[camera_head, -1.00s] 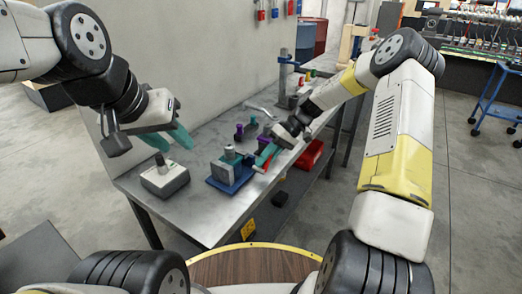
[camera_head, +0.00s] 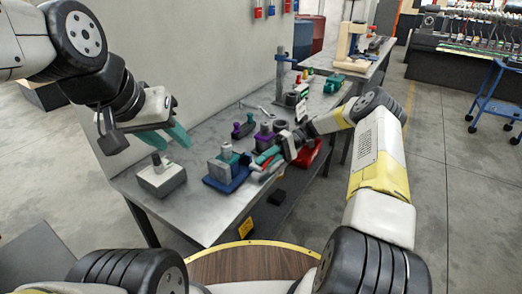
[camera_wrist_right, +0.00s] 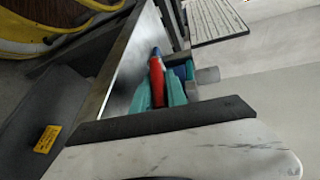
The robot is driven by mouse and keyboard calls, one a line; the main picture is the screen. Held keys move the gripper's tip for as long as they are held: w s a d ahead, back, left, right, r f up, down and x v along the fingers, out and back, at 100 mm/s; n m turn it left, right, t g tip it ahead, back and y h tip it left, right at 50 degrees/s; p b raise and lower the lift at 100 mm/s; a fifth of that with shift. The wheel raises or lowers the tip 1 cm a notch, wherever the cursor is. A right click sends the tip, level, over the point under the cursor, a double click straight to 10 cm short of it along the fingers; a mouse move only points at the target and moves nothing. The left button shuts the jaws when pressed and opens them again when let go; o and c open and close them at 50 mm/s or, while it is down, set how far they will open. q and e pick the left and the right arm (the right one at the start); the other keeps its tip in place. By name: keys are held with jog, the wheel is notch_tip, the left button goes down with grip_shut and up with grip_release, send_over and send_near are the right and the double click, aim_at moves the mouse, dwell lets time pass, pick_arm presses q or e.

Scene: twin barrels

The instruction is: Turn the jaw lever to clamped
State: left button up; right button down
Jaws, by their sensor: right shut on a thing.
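A clamp fixture with a blue base (camera_head: 215,184) and a teal block (camera_head: 222,170) stands near the front edge of the metal table. Its red jaw lever (camera_wrist_right: 157,82) shows between the teal fingers of my right gripper (camera_wrist_right: 159,93) in the right wrist view. The right gripper is shut on the lever. In the head view my right gripper (camera_head: 266,158) is at the right side of the fixture, and the lever is mostly hidden there. My left gripper (camera_head: 166,137) is open and empty above a grey box with a knob, left of the fixture.
The grey box (camera_head: 162,179) with its knob stands at the table's left end. Purple-topped parts (camera_head: 264,131) and a post (camera_head: 281,72) stand behind the fixture. A red bin (camera_head: 308,158) is right of my right gripper. The wall runs along the table's back.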

jog(key=shift+s+d+f, duration=0.1)
jog(key=shift+f, duration=0.35)
jog(key=c, duration=1.4)
grip_release()
jog(key=shift+o, duration=0.2)
jog(key=shift+r, duration=0.15)
jog(key=shift+r, duration=0.1)
jog(key=shift+v, duration=3.85)
jog(key=shift+c, duration=0.2)
